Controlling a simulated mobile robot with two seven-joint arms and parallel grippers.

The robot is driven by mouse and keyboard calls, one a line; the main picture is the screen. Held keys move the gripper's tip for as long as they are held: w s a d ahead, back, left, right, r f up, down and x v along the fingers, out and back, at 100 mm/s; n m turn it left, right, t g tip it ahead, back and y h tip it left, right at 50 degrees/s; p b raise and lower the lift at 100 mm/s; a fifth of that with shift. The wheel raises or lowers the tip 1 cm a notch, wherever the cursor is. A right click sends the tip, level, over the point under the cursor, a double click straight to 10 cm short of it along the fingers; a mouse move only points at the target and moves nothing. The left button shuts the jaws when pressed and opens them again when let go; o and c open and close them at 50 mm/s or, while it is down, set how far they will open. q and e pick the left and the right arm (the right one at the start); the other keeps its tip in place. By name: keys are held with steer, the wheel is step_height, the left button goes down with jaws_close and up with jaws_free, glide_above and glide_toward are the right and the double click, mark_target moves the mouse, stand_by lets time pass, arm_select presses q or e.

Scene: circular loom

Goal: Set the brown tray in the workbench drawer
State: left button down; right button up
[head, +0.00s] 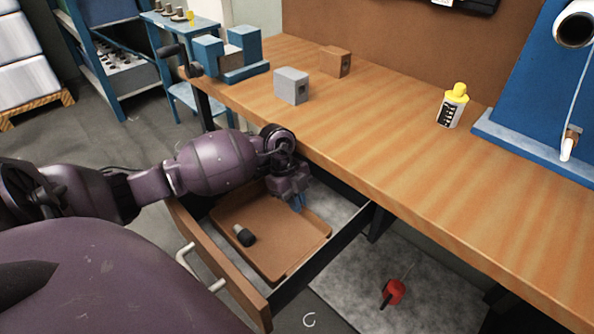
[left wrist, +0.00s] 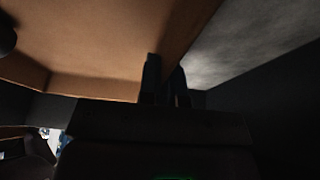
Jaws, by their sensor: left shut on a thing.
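The brown tray (head: 272,243) lies within the outline of the open workbench drawer (head: 223,279), which is pulled out below the bench top. A small dark cylindrical part with a grey end (head: 243,235) lies in the tray. My left gripper (head: 297,203) is at the tray's far rim, close under the bench edge, and is shut on that rim. The left wrist view shows the fingers (left wrist: 166,82) on either side of the tray's wall (left wrist: 185,35). I cannot tell whether the tray rests fully on the drawer bottom. My right gripper is out of view.
The wooden bench top (head: 400,150) overhangs the drawer's back. On it stand a blue vise (head: 228,55), a grey block (head: 291,86), a brown block (head: 335,61) and a yellow-capped bottle (head: 453,105). A red object (head: 393,291) lies low, right of the drawer.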

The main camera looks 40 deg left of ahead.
arm_select(q)
steer(key=c, duration=1.2)
jaws_free()
steer(key=p+v, duration=0.2)
steer(key=v, duration=0.2)
steer(key=shift+w+r, duration=0.1)
steer(key=shift+r, duration=0.3)
steer(key=p+v, duration=0.3)
steer(key=v, duration=0.2)
steer(key=shift+a+r+p, duration=0.35)
steer(key=shift+r+p, duration=0.05)
steer(key=shift+r, duration=0.1)
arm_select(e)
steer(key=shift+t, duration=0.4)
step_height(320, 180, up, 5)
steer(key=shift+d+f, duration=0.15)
